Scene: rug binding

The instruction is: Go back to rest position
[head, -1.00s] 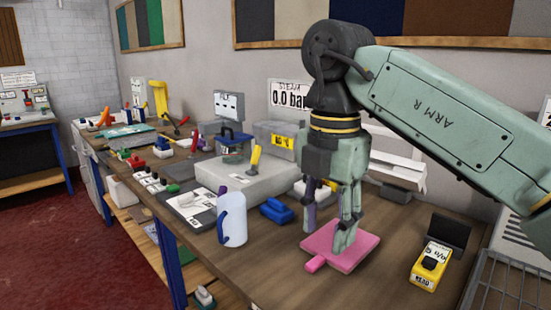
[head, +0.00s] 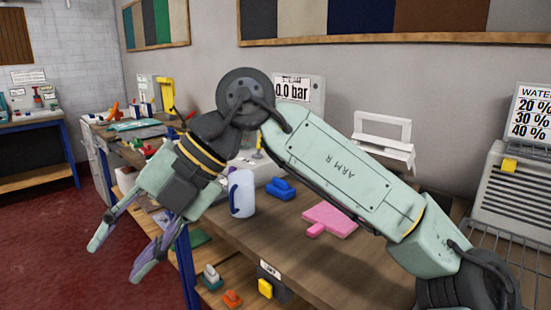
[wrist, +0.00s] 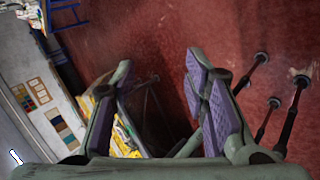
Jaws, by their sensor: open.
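My gripper (head: 116,258) is open and empty in the head view. It hangs past the bench's front left edge, over the red floor, with its fingers pointing down and left. In the wrist view my gripper (wrist: 165,95) shows two spread fingers with purple pads and nothing between them. My arm reaches across the bench from the right and hides part of the bench top behind it.
The wooden bench (head: 290,235) holds a white jug (head: 242,193), a blue object (head: 281,188) and a pink pad (head: 331,219). A wire rack (head: 500,235) stands at right. The lower shelf holds small items. Red floor (head: 50,240) at left is open.

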